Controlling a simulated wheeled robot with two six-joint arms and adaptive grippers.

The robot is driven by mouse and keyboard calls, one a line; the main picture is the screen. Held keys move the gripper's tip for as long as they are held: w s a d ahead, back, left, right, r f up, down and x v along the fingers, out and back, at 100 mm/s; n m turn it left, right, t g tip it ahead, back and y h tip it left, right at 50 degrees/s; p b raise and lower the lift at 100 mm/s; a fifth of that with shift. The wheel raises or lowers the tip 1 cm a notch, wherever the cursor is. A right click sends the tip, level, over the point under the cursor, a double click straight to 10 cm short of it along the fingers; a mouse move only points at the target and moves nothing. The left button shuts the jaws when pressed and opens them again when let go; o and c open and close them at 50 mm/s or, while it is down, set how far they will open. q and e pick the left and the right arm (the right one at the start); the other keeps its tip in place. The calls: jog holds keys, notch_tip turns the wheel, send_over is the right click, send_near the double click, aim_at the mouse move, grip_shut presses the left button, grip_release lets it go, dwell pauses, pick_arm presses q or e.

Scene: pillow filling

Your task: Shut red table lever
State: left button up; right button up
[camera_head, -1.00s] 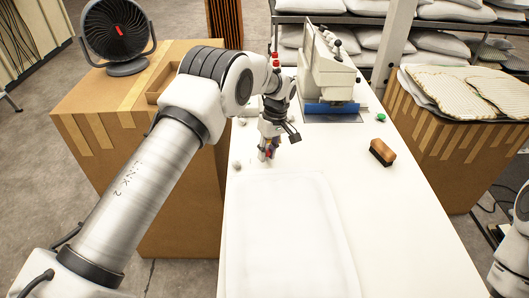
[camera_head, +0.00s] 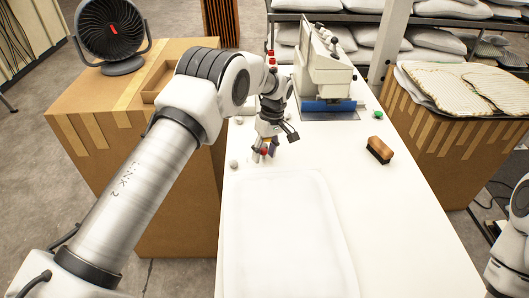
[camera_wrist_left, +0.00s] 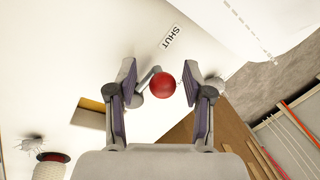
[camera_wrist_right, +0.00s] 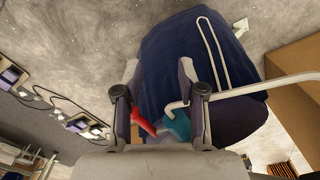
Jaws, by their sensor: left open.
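The red lever's ball knob (camera_wrist_left: 163,86) stands between the open fingers of my left gripper (camera_wrist_left: 166,92), with a gap on each side in the left wrist view. A grey lever arm (camera_wrist_left: 147,78) runs to the knob. A "SHUT" label (camera_wrist_left: 171,37) is on the white table just beyond it. In the head view my left gripper (camera_head: 265,152) is low over the table's left edge, with the red knob (camera_head: 264,152) at its fingertips. My right gripper (camera_wrist_right: 160,105) has its fingers apart; red and teal parts show between them, and I cannot tell their distance.
The white table (camera_head: 400,230) bears a flat white pillow cover (camera_head: 285,235), a brush (camera_head: 379,150) and a machine (camera_head: 325,70) at the back. Other red knobs (camera_head: 271,60) stand near the machine. A cardboard box (camera_head: 90,130) with a fan (camera_head: 112,32) is left of the table.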

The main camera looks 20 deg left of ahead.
pick_arm(q)
notch_tip(320, 180, up, 12)
jog(key=w+d, duration=0.1)
jog(key=w, duration=0.1)
jog(key=shift+f, duration=0.15)
